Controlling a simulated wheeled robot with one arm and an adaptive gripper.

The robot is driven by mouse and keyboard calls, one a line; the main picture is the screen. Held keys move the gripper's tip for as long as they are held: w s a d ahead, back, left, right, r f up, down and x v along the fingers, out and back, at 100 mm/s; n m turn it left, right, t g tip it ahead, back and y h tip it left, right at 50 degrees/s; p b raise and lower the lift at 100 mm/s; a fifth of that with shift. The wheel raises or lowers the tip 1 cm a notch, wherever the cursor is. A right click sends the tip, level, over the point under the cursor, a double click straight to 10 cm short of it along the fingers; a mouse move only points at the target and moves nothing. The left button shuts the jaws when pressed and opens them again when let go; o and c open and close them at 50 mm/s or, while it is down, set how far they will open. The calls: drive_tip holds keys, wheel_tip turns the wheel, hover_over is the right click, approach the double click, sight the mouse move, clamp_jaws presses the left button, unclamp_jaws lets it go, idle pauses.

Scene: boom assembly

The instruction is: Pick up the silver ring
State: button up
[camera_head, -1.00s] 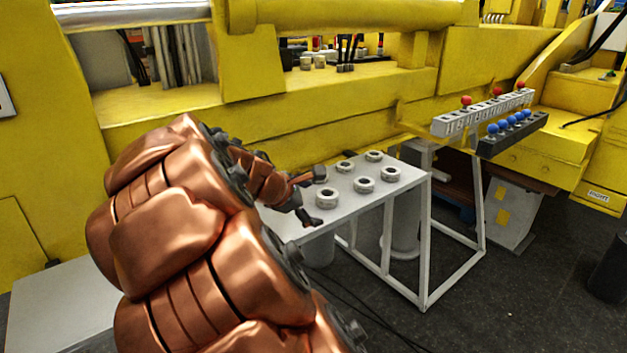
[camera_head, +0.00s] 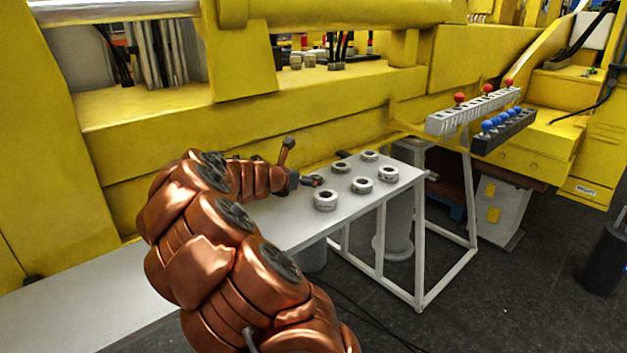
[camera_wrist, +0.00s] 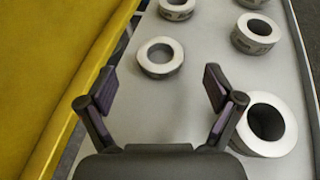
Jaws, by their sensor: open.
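Several silver rings lie flat on the white table (camera_head: 280,232). In the head view one ring (camera_head: 326,200) is at the near left, two more (camera_head: 362,185) (camera_head: 387,173) run along the near side, and two (camera_head: 341,167) (camera_head: 369,156) lie at the back. My gripper (camera_head: 303,162) is open and empty at the left of the back row. In the wrist view, my gripper (camera_wrist: 160,88) has its fingers spread, with one ring (camera_wrist: 160,57) ahead between them. Another ring (camera_wrist: 265,125) is beside the right finger, which partly covers it.
A yellow machine body (camera_head: 300,120) runs right behind the table, close to my gripper's left in the wrist view. A grey rack with red knobs (camera_head: 475,108) and a dark rack with blue knobs (camera_head: 505,132) stand to the right.

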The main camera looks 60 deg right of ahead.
drive_tip(key=shift+p+x, duration=0.5)
drive_tip(key=shift+x, duration=2.1)
drive_tip(key=shift+f, duration=0.1)
drive_tip(key=shift+c, duration=0.3)
drive_tip(key=c, duration=1.4)
